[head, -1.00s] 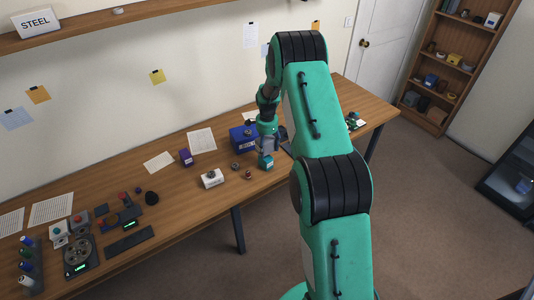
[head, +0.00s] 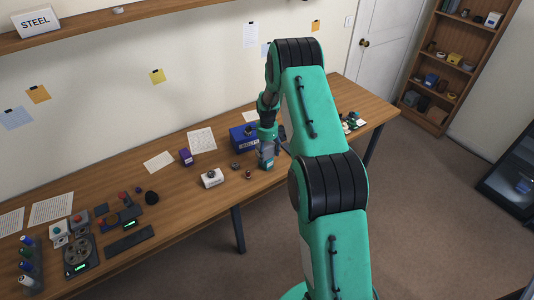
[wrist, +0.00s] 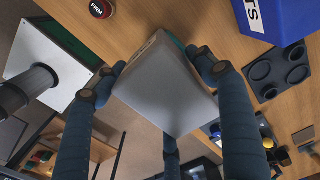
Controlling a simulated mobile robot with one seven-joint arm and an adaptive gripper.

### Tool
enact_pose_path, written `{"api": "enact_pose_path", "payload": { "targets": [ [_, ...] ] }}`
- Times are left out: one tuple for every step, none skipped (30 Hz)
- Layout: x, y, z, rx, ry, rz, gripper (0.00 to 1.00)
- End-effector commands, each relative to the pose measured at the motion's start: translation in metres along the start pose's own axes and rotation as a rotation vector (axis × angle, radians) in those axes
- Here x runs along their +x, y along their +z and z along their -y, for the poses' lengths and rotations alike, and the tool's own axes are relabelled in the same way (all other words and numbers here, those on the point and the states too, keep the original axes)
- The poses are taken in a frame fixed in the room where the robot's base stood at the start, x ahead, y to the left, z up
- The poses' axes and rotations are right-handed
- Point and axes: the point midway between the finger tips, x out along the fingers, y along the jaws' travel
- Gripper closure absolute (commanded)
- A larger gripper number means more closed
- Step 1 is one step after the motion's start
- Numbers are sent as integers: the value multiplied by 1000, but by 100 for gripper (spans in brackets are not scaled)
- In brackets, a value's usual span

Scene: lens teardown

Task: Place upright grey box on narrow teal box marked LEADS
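The grey box (wrist: 165,85) fills the middle of the wrist view, its pale grey face toward the camera. The blue fingers of my gripper (wrist: 160,68) lie against its two sides and appear closed on it. A teal sliver (wrist: 174,39) shows just beyond the box's far edge; it looks like part of the teal box, mostly hidden. In the head view my gripper (head: 267,152) points down near the table's front edge, over the small teal box (head: 267,166). The LEADS marking is not readable, and I cannot tell whether the grey box touches the teal one.
A blue box (head: 241,138) with white lettering stands just behind left of my gripper; it also shows in the wrist view (wrist: 285,18). A dark tray with round hollows (wrist: 280,72) lies beside it. A white box (head: 212,178) and small round parts (head: 248,174) lie left.

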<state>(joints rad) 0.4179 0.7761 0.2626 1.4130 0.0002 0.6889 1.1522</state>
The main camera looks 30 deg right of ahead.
Motion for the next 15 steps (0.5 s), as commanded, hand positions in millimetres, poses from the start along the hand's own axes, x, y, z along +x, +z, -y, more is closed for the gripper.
{"api": "enact_pose_path", "payload": {
  "targets": [
    [0, 0, 0, 0, 0, 0, 16],
    [0, 0, 0, 0, 0, 0, 16],
    [0, 0, 0, 0, 0, 0, 16],
    [0, 0, 0, 0, 0, 0, 16],
    [0, 0, 0, 0, 0, 0, 16],
    [0, 0, 0, 0, 0, 0, 16],
    [-1, 0, 0, 0, 0, 0, 16],
    [0, 0, 0, 0, 0, 0, 16],
    [-1, 0, 0, 0, 0, 0, 16],
    [-1, 0, 0, 0, 0, 0, 16],
    [-1, 0, 0, 0, 0, 0, 16],
    [-2, 0, 0, 0, 0, 0, 16],
    [-2, 0, 0, 0, 0, 0, 16],
    [-3, 0, 0, 0, 0, 0, 16],
    [-5, 0, 0, 0, -1, 0, 16]
  ]
}}
